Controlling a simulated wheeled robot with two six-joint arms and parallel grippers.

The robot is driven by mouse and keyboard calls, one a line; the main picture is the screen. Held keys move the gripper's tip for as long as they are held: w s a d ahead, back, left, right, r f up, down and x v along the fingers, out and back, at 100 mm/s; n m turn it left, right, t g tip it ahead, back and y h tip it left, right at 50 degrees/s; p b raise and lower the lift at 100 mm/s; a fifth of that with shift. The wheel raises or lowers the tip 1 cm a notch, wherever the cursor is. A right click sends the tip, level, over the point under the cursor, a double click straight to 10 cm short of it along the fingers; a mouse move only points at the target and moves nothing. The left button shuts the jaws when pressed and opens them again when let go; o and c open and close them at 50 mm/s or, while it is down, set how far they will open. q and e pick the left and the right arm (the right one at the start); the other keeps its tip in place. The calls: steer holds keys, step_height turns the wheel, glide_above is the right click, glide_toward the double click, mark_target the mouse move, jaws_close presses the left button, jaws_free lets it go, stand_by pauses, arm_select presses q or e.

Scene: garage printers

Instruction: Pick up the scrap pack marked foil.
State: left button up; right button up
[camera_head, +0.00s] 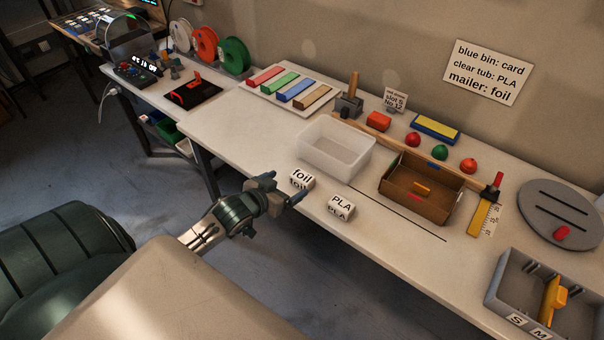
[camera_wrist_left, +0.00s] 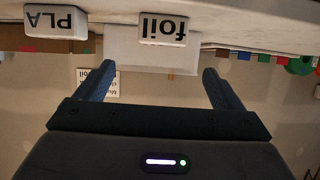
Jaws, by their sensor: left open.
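The scrap pack marked foil (camera_head: 301,179) is a small white block on the front edge of the white table. It also shows upside down in the left wrist view (camera_wrist_left: 163,29), ahead of the fingers and roughly between them. The similar pack marked PLA (camera_head: 341,206) stands to its right along the edge and shows at the upper left of the left wrist view (camera_wrist_left: 55,22). My left gripper (camera_head: 285,189) is open and empty, just in front of the foil pack at the table edge. In the left wrist view its two fingers (camera_wrist_left: 158,88) are spread wide. My right gripper is not seen.
A clear tub (camera_head: 310,150) stands behind the foil pack, with a brown cardboard box (camera_head: 408,205) to its right. A wall sign (camera_head: 486,72) reads blue bin: card, clear tub: PLA, mailer: foil. A grey tray (camera_head: 500,290) sits at the right end.

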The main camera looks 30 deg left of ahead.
mark_target(302, 176)
arm_select(q)
steer(key=x, duration=0.4)
steer(key=shift+w+d+f, duration=0.1)
steer(key=shift+w+f, duration=0.05)
steer(key=p+x, duration=0.2)
steer(key=x, duration=0.2)
steer(key=shift+w+f, duration=0.2)
steer(key=shift+f, duration=0.05)
steer(key=shift+w+f, duration=0.2)
steer(key=shift+w, duration=0.05)
steer(key=shift+c, duration=0.2)
steer(key=shift+s, duration=0.1)
steer(key=c, duration=1)
